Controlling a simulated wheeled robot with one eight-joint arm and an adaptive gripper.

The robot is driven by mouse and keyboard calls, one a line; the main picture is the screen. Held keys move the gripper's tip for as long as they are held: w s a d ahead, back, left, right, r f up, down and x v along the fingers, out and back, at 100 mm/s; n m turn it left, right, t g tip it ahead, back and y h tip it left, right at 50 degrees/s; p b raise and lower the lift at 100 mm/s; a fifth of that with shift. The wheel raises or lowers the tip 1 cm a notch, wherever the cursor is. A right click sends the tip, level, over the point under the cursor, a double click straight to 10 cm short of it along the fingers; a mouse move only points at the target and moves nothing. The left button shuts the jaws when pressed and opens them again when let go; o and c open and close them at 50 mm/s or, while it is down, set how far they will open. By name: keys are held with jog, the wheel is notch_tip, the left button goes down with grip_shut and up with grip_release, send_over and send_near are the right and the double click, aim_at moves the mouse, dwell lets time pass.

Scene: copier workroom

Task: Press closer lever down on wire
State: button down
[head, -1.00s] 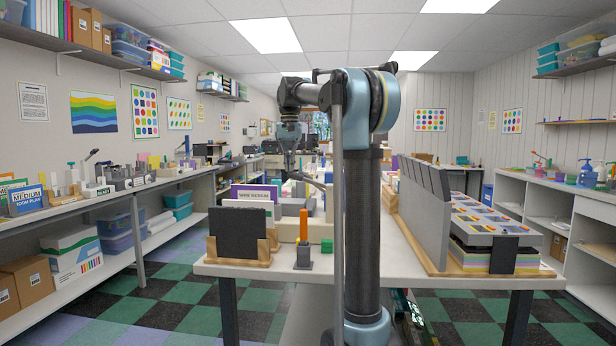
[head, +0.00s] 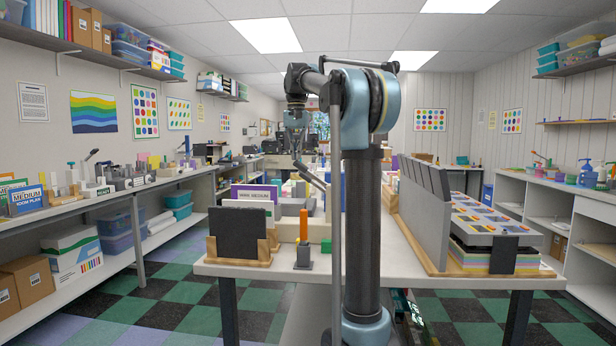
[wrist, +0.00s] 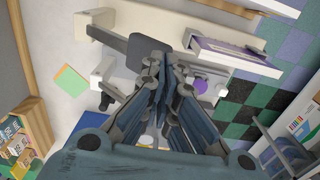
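The grey closer lever (head: 311,176) slopes up to the left above the machine (head: 291,206) on the table, left of my arm's column. In the wrist view, a broad dark grey lever-like plate (wrist: 133,52) lies just beyond my fingertips. My gripper (head: 296,155) points down near the lever's raised end; I cannot tell whether it touches. In the wrist view, my fingers (wrist: 161,70) are drawn together, with nothing seen between them. I cannot make out the wire; my gripper hides part of the machine.
A dark panel in a wooden stand (head: 240,234) and an orange upright piece on a grey block (head: 304,227) stand at the table's front edge. A grey divider (head: 424,212) and a sorting tray (head: 490,225) fill the right side. Shelves line the left wall.

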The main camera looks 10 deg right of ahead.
jog(key=shift+r, duration=0.15)
jog(key=shift+s+r, duration=0.1)
jog(key=shift+r, duration=0.85)
notch_tip(320, 180, up, 6)
dwell(0.9)
